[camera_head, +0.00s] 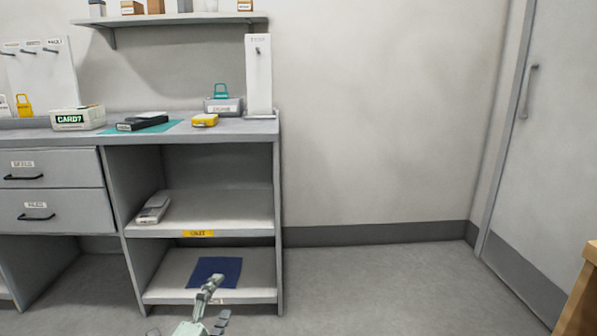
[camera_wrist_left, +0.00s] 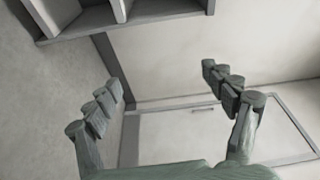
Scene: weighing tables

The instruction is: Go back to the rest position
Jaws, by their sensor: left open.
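My left gripper (camera_head: 216,303) shows at the bottom of the head view, in front of the low shelf of the grey bench. In the left wrist view its two fingers (camera_wrist_left: 165,92) stand wide apart with nothing between them. Behind the fingers, that view shows wall, floor and a door. My right gripper is in neither view.
The grey bench (camera_head: 230,129) has drawers at left and open shelves at right. A blue mat (camera_head: 215,268) lies on the bottom shelf, a grey device (camera_head: 153,208) on the middle one. A door (camera_head: 555,130) and a wooden edge (camera_head: 581,300) are at right. Floor right of the bench is clear.

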